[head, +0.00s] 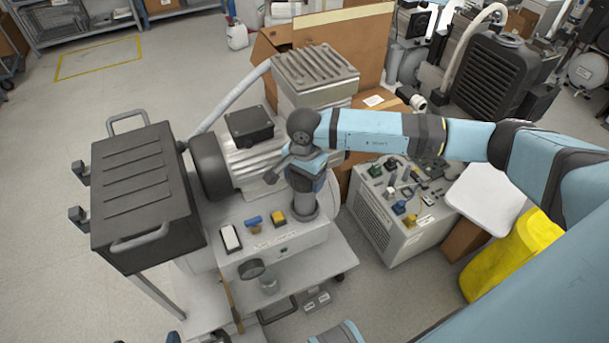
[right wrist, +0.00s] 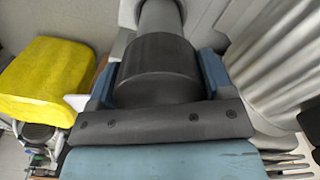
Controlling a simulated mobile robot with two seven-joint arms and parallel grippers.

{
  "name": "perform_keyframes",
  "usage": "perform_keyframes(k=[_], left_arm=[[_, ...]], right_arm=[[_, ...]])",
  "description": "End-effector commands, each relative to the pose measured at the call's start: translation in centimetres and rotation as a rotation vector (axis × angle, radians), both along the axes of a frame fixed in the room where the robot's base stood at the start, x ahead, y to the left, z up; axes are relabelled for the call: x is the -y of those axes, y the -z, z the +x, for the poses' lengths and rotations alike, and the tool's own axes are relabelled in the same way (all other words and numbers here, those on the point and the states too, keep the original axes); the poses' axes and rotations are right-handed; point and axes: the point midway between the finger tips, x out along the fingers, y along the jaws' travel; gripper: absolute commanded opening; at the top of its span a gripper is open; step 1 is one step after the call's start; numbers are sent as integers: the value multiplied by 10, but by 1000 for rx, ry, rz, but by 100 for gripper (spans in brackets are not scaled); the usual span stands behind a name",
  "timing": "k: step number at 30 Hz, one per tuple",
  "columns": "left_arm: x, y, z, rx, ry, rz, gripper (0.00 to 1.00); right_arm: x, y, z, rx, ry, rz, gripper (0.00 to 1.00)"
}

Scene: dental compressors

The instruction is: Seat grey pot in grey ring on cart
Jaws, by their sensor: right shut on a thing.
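My right gripper (head: 304,184) points down over the machine on the cart (head: 335,255). It is shut on the grey pot (head: 304,205), an upright cylinder with a darker top part. In the right wrist view, the pot's dark part (right wrist: 158,65) sits between the blue fingers, and a lighter grey cylindrical part (right wrist: 160,15) shows beyond it. The pot's lower end is at the right end of the cart's top unit. The grey ring is not clearly visible there, and I cannot tell whether the pot is inside it.
A motor (head: 215,165) and a ribbed cylinder head (head: 315,72) stand close to my right gripper. A dark toolbox (head: 145,195) is at the left. A control box (head: 400,215) and a yellow item (head: 510,255) are to the right. Open floor lies at far left.

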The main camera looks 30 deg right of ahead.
Motion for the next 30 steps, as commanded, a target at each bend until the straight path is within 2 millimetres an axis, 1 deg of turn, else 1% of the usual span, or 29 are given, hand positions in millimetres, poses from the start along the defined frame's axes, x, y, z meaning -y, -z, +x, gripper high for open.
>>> perform_keyframes(k=[6,7,8,9,15,19,30], left_arm=[[0,1,0,5,0,-1,100],[0,1,0,5,0,-1,100],[0,0,0,5,0,-1,100],[0,0,0,5,0,-1,100],[0,3,0,2,-1,0,100],[-1,6,0,-5,0,4,100],[-1,-13,0,-3,0,2,100]], right_arm=[[0,4,0,1,0,0,18],[0,4,1,2,0,1,77],[0,4,1,2,0,1,84],[0,4,0,1,0,0,85],[0,5,0,-1,0,0,85],[0,2,0,0,0,0,85],[0,-27,0,0,-1,0,85]])
